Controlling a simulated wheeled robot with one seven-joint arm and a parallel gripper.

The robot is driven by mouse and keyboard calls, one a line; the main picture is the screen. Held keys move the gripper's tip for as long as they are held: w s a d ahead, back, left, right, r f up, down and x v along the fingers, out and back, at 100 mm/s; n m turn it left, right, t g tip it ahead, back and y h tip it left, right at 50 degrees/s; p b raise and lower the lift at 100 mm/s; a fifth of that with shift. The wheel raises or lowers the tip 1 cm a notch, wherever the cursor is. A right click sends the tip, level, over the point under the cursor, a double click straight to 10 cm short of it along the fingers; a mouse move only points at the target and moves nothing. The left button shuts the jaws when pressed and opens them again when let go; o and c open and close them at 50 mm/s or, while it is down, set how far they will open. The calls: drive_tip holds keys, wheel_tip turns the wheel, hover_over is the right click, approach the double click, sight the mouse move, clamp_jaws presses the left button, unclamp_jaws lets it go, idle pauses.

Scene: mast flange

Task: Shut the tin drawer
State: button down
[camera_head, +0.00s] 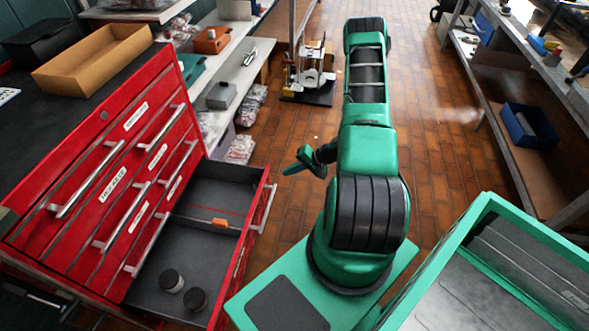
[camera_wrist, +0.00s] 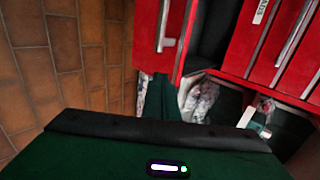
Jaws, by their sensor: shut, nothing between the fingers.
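The tin drawer (camera_head: 246,244) is the lowest drawer of a red cabinet and stands pulled well out, with a silver bar handle on its red front. Inside its dark grey tray lie two small round containers (camera_head: 172,281) (camera_head: 195,299) and an orange item (camera_head: 222,222). In the wrist view the drawer's red front (camera_wrist: 150,40) shows at top centre. My gripper (camera_head: 293,166) is shut and empty, to the right of the drawer's far front end in the head view. Its green fingers (camera_wrist: 165,98) overlap the drawer front's lower end in the wrist view; contact cannot be told.
The red cabinet's upper drawers (camera_head: 95,190) look shut, with protruding handles. A cardboard tray (camera_head: 92,58) sits on top. A shelf unit (camera_head: 232,85) stands behind, and a workbench (camera_head: 540,75) at right.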

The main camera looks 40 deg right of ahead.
sight(267, 175)
drive_tip(key=shift+w+a+f, duration=0.3)
drive_tip(key=shift+w+a, duration=0.3)
drive_tip(key=shift+w, duration=0.2)
drive_tip(key=shift+w+a+f, duration=0.3)
drive_tip(key=shift+w+a, duration=0.3)
drive_tip(key=shift+w, duration=0.2)
drive_tip(key=shift+w+a+f, duration=0.3)
drive_tip(key=shift+w+a, duration=0.3)
drive_tip(key=shift+w, duration=0.2)
drive_tip(key=shift+a, duration=0.1)
